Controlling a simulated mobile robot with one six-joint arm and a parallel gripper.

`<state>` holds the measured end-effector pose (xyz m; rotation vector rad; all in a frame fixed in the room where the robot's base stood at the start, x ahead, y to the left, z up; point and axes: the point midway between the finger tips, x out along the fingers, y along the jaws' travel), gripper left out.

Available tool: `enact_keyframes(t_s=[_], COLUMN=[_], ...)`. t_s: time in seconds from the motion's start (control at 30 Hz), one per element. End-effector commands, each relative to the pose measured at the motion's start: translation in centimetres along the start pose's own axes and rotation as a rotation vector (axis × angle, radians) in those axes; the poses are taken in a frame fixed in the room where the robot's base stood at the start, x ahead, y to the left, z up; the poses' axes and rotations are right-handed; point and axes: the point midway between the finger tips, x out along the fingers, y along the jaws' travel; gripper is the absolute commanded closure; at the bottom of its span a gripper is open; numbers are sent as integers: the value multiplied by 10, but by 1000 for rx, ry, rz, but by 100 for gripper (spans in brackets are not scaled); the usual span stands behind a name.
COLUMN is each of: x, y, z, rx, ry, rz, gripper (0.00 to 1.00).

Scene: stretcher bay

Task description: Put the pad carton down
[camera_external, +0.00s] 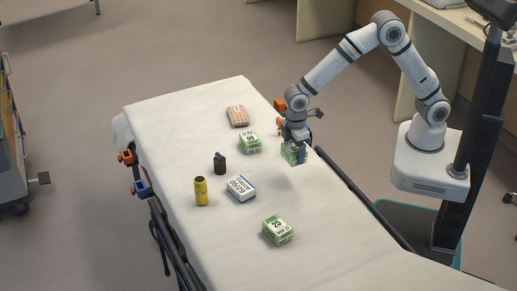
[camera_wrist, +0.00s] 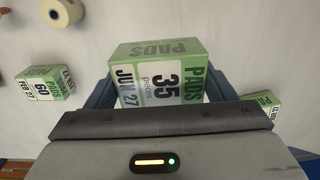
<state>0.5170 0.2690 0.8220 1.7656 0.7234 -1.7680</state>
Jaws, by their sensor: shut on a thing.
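My gripper (camera_external: 293,143) is shut on a green-and-white pad carton (camera_external: 293,154), over the right side of the white-sheeted stretcher (camera_external: 330,240). In the wrist view the carton (camera_wrist: 160,75) sits between the two blue-grey fingers and reads "PADS 35 JUN 27". Its lower part is hidden by the gripper body. It looks close to the sheet, but I cannot tell whether it touches. A similar green carton (camera_external: 250,142) stands to its left, also in the wrist view (camera_wrist: 42,84). Another, marked 25 (camera_external: 277,230), stands toward the front.
On the sheet are a gauze box (camera_external: 241,188), a yellow can (camera_external: 201,191), a dark bottle (camera_external: 220,162) and a brownish pack (camera_external: 237,116). A dark side rail (camera_external: 365,200) runs along the right edge. The sheet between the held carton and the gauze box is clear.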

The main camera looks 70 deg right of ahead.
Motion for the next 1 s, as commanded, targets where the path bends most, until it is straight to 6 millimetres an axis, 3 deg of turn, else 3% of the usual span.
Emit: enact_keyframes(t_s=[0.3, 0.5, 0.63, 0.9, 1.0], x=[4, 0, 6, 52, 60], y=[-137, -195, -209, -210, -210], z=[-19, -14, -12, -11, -12], rx=[-263, -374, -401, -403, -402], ry=[4, 2, -1, -3, 1], rz=[1, 1, 1, 1, 1], gripper=[51, 51, 51, 51, 51])
